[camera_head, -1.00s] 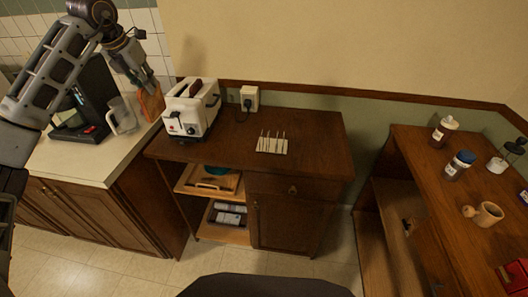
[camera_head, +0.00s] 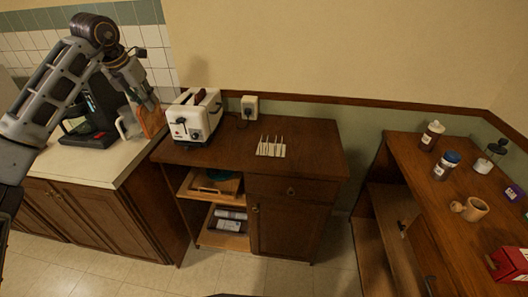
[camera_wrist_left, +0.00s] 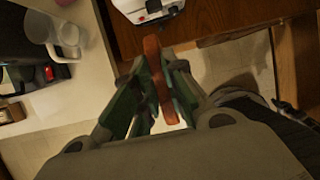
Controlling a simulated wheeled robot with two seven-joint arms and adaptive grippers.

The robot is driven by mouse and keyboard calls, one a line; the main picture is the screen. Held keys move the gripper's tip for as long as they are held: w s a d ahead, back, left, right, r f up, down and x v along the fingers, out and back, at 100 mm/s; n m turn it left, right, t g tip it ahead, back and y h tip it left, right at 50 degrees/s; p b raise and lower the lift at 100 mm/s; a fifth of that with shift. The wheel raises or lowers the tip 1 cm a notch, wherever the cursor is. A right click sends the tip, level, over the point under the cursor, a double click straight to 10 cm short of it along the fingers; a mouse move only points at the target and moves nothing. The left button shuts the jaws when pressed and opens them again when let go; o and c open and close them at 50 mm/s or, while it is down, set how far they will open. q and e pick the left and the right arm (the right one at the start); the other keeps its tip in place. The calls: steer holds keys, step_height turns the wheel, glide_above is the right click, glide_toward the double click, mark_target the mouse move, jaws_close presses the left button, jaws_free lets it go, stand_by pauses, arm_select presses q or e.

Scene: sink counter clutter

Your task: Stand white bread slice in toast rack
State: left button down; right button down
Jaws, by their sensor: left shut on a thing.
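My left gripper (camera_head: 143,97) is shut on an orange-brown bread slice (camera_head: 152,121), held upright by the counter's right edge, left of the toaster. In the left wrist view the slice (camera_wrist_left: 156,75) shows edge-on between the green finger pads of the gripper (camera_wrist_left: 152,88). Its pale faces, if any, cannot be made out. The toast rack (camera_head: 271,150), pale with several thin upright dividers, stands on the dark wooden cabinet, right of and apart from the gripper. Its slots look empty. My right gripper is not in view.
A white toaster (camera_head: 190,121) with a brown slice in its top stands between gripper and rack. A black coffee machine (camera_head: 97,115) and a clear jug (camera_head: 127,125) stand on the counter at left. The cabinet top (camera_head: 315,143) is clear right of the rack.

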arm_select(q)
steer(key=shift+s+r, duration=0.1)
steer(key=shift+s, duration=0.3)
steer(key=shift+w+m, duration=0.2)
steer(key=shift+m, duration=0.4)
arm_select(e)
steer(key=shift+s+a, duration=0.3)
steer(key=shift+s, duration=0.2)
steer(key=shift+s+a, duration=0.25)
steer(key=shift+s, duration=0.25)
